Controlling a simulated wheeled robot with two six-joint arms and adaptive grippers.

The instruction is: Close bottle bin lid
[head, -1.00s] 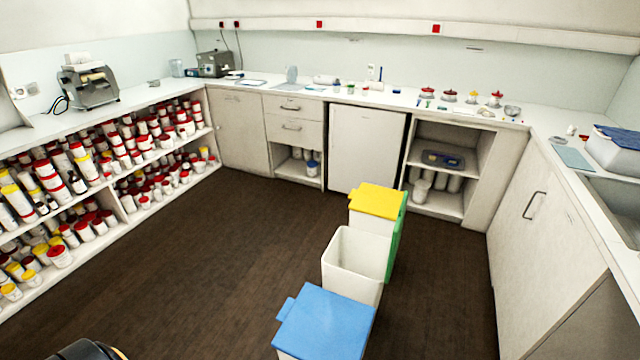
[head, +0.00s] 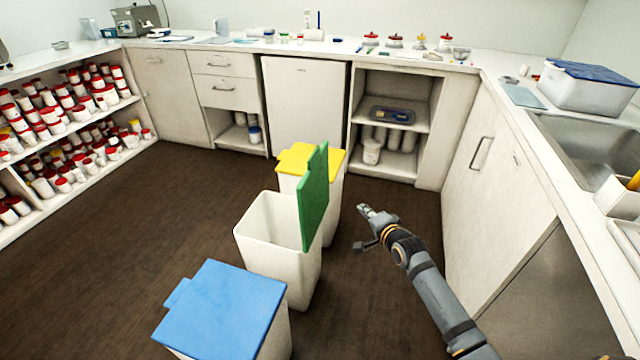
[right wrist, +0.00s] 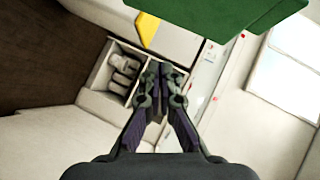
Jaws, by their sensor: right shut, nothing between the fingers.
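Three white bins stand in a row on the floor. The middle bin (head: 268,235) is open, and its green lid (head: 314,197) stands upright on the bin's right side. My right gripper (head: 365,212) is to the right of the green lid, apart from it, with its fingers shut and empty. In the right wrist view the shut fingers (right wrist: 158,72) point ahead, and the green lid (right wrist: 215,15) shows at the top edge. My left gripper is not in view.
The blue-lidded bin (head: 225,305) stands in front and the yellow-lidded bin (head: 312,160) behind, both closed. A counter with a sink (head: 590,150) runs along the right. Shelves of jars (head: 70,125) are at the left. Dark floor (head: 130,230) is clear on the left.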

